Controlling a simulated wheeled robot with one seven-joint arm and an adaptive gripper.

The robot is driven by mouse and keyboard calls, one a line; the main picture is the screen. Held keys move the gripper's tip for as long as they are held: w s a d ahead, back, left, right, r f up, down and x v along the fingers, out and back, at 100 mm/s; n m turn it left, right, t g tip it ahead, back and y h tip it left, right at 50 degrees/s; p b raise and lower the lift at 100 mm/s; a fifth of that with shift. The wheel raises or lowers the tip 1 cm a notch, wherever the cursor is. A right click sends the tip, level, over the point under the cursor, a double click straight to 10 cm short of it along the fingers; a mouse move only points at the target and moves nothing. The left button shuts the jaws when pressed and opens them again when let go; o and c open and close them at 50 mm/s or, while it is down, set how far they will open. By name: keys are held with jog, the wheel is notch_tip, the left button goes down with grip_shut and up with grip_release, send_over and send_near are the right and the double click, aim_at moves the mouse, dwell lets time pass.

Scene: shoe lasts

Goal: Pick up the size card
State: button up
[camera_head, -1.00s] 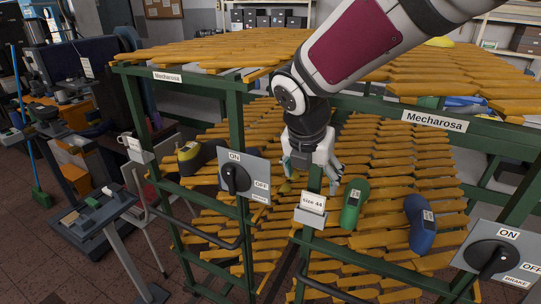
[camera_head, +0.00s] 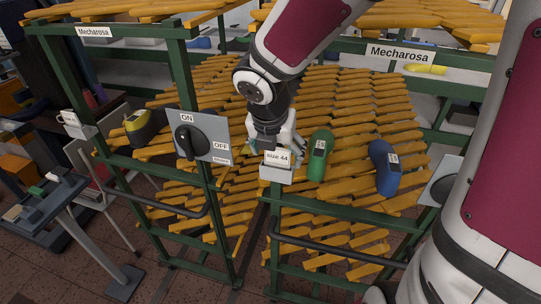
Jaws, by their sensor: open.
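The size card (camera_head: 278,157) is a small white card reading "size 44". It stands upright in a light grey holder (camera_head: 276,174) on the green rack's front post, near the middle of the head view. My gripper (camera_head: 272,147) points down just behind and above the card, with its fingers apart. The fingertips are partly hidden by the card and holder. I cannot tell whether a finger touches the card.
A green shoe last (camera_head: 318,155) and a blue one (camera_head: 384,167) lie right of the card on the yellow slats. A yellow and dark last (camera_head: 140,127) lies left. An ON/OFF switch panel (camera_head: 198,138) and a green rack post (camera_head: 189,100) stand left of my gripper.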

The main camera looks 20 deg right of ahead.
jog(key=c, duration=1.2)
jog(key=shift+r, duration=0.15)
